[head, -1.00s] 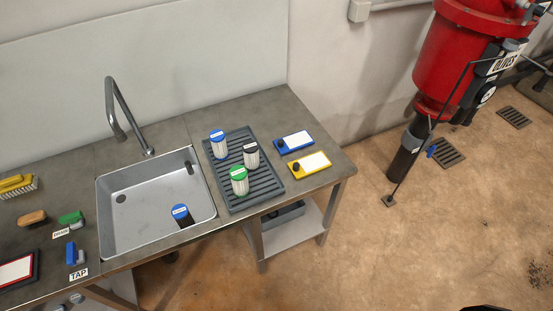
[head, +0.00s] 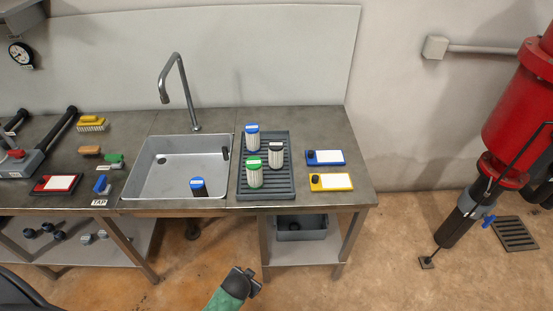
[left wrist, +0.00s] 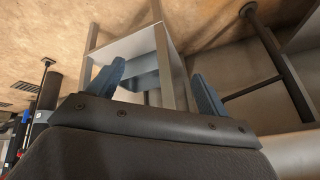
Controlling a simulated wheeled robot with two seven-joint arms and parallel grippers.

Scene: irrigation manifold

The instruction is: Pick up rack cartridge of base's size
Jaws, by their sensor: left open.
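Three white ribbed cartridges stand on the dark slatted rack (head: 245,187) right of the sink: a blue-capped cartridge (head: 252,140) at the back, a black-capped cartridge (head: 276,156) at the right and a green-capped cartridge (head: 254,174) at the front. Their cap labels are too small to read. A dark blue-topped piece (head: 198,188) is in the sink; I cannot tell whether it is the base. In the left wrist view my left gripper (left wrist: 158,72) is open and empty, facing the bench's lower shelf, apart from the cartridges. My right gripper cannot be made out.
The sink (head: 175,170) with its tall tap (head: 181,80) is left of the rack. A grey bin (head: 303,231) sits on the lower shelf. A red tank (head: 520,110) stands right; floor before the bench is open.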

